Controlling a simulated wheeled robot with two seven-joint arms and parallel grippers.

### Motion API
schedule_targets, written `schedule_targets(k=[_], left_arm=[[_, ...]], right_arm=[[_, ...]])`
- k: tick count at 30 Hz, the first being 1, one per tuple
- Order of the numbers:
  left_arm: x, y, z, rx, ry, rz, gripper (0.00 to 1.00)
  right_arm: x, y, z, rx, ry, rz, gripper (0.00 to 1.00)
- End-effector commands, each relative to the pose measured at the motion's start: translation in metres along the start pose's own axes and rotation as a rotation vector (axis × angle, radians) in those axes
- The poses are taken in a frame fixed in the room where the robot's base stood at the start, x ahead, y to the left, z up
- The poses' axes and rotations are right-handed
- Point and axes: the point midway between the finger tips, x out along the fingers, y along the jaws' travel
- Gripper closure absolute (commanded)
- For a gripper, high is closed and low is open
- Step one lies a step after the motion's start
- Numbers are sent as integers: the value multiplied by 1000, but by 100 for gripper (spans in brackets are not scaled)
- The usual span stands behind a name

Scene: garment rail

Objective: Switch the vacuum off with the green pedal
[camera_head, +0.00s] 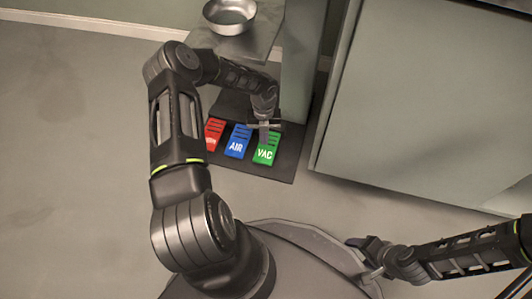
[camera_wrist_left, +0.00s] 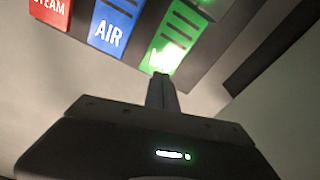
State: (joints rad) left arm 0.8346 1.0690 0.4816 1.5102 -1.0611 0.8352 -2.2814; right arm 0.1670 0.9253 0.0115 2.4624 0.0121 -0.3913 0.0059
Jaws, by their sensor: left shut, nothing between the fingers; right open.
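The green pedal marked VAC (camera_head: 265,155) is the rightmost of the pedals on a dark floor plate. In the left wrist view the green pedal (camera_wrist_left: 172,38) has a bright glare on its lower part. My left gripper (camera_head: 264,136) is shut and empty, with its fingers pointing down over the upper part of the green pedal. In the left wrist view its closed fingertips (camera_wrist_left: 162,80) appear at the pedal's lower edge. I cannot tell whether they touch it. My right gripper (camera_head: 362,258) is open and empty at the lower right, by my base.
The blue AIR pedal (camera_head: 238,141) stands just left of the green one, and the red STEAM pedal (camera_head: 214,133) further left. A small table (camera_head: 262,38) with a metal bowl (camera_head: 229,14) is above them. A large grey-green cabinet (camera_head: 420,110) stands to the right. The floor at left is clear.

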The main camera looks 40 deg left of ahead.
Motion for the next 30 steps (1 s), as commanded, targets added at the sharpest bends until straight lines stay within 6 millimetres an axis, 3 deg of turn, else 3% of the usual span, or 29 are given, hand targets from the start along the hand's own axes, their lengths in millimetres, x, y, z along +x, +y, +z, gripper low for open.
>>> schedule_targets(k=[8,21,30], left_arm=[[12,0,0,0,1,-1,100],[61,0,0,-1,1,-1,100],[70,0,0,0,-1,-1,100]], right_arm=[[8,3,0,1,1,-1,36],[32,12,-3,3,3,-7,36],[36,14,-4,4,4,-8,36]])
